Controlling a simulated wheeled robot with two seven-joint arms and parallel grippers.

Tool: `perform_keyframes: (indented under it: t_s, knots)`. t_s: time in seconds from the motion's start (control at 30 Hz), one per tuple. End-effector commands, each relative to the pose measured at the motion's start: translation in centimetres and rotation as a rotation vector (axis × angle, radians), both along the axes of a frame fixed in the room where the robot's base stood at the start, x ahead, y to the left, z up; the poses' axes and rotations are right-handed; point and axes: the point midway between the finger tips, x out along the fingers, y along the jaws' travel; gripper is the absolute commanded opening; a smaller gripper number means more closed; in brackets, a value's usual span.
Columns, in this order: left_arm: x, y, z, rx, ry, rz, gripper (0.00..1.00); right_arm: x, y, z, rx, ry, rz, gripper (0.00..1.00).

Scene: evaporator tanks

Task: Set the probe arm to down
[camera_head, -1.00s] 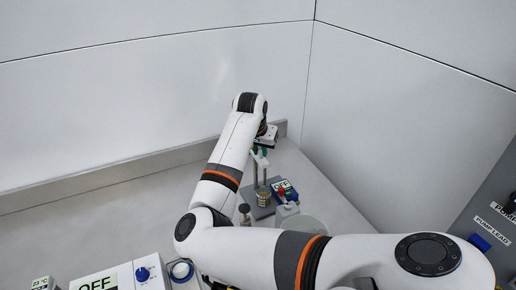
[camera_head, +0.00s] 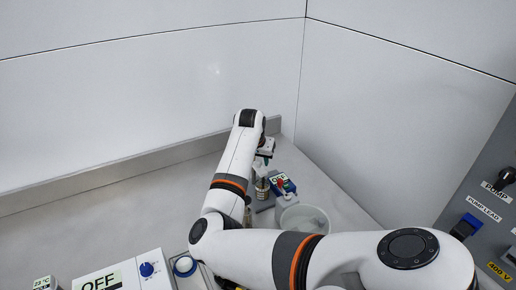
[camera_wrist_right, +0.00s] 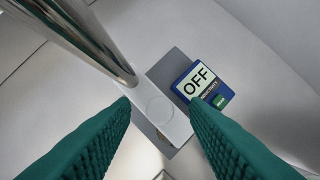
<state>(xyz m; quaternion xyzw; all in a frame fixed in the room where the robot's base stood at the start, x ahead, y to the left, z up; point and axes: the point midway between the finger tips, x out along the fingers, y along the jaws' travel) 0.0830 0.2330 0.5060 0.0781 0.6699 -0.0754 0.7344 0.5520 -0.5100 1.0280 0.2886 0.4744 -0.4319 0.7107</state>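The probe arm (camera_wrist_right: 158,106) is a flat pale-grey bar with a round mark in the right wrist view. It is beside a shiny metal post (camera_wrist_right: 92,38); its height on the post cannot be told. My right gripper (camera_head: 263,158) is above the stand in the head view, largely covering the probe arm there. In the wrist view its green fingers (camera_wrist_right: 162,108) are apart, one to each side of the bar, with no clear grip. A blue meter reading OFF (camera_wrist_right: 199,84) lies beyond the bar; it also shows in the head view (camera_head: 283,184). My left gripper is out of view.
A pale round vessel (camera_head: 303,219) stands right of the stand, and a small metallic jar (camera_head: 262,189) is close by it. A white box reading OFF with a blue knob (camera_head: 146,269) is at the front left. A grey pump panel (camera_head: 484,205) is at the right.

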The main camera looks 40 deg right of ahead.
Motion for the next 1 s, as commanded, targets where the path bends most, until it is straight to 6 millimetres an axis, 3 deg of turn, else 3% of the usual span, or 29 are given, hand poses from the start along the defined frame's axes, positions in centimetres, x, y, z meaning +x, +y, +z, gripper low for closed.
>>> perform_keyframes:
  t_s: [0.37,0.8,1.0]
  knots:
    - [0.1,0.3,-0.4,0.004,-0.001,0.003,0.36,-0.1,0.4,1.0,-0.002,-0.003,-0.001,0.41]
    - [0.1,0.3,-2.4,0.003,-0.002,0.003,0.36,-1.7,3.4,8.9,-0.001,-0.004,-0.001,0.41]
    - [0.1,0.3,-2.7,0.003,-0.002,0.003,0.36,-2.1,4.0,10.8,-0.001,0.0,0.0,0.41]
